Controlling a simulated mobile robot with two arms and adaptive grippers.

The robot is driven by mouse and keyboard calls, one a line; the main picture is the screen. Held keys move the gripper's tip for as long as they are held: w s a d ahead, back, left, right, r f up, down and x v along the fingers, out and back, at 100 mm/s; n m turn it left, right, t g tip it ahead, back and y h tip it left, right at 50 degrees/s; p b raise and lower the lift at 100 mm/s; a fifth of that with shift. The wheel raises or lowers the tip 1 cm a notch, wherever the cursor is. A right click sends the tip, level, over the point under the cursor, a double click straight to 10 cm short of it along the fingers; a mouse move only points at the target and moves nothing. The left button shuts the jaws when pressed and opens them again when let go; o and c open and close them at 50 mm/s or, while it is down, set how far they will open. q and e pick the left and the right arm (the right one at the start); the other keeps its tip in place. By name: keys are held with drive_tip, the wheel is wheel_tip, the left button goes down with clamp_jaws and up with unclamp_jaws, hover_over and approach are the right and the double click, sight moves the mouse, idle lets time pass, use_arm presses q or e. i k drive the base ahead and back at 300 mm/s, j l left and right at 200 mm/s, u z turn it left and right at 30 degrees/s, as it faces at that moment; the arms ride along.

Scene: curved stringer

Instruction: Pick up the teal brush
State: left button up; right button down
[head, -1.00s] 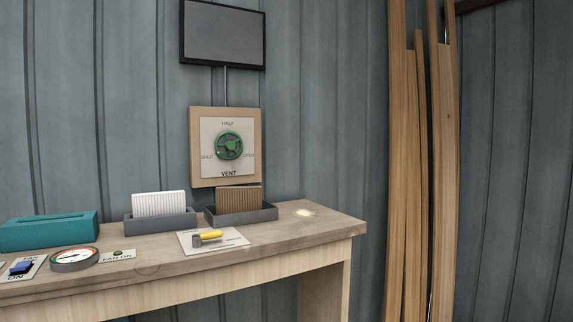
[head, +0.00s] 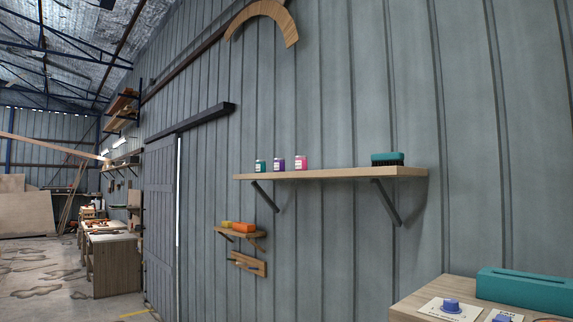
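The teal brush (head: 387,158) has a teal back and dark bristles pointing down. It lies near the right end of a wooden wall shelf (head: 330,174). Neither of my grippers shows in the head view.
Three small jars with teal, purple and pink (head: 301,163) colouring stand on the shelf's left half. Below right is a wooden bench (head: 432,290) with a teal box (head: 525,287) and a blue knob (head: 451,304). Lower left, a small shelf (head: 240,233) holds orange and yellow items. Open floor (head: 40,285) lies far left.

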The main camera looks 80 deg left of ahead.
sight(392, 159)
drive_tip(key=u, duration=1.8)
drive_tip(key=z, duration=1.55)
drive_tip(key=u, duration=1.55)
drive_tip(key=i+j+z, duration=0.1)
drive_tip(key=z, duration=0.35)
drive_tip(key=j+z, duration=0.3)
drive_tip(key=z, duration=0.15)
drive_tip(key=j+z, duration=0.35)
drive_tip(key=j, duration=0.85)
drive_tip(key=j+z, duration=0.35)
drive_tip(key=j, duration=0.9)
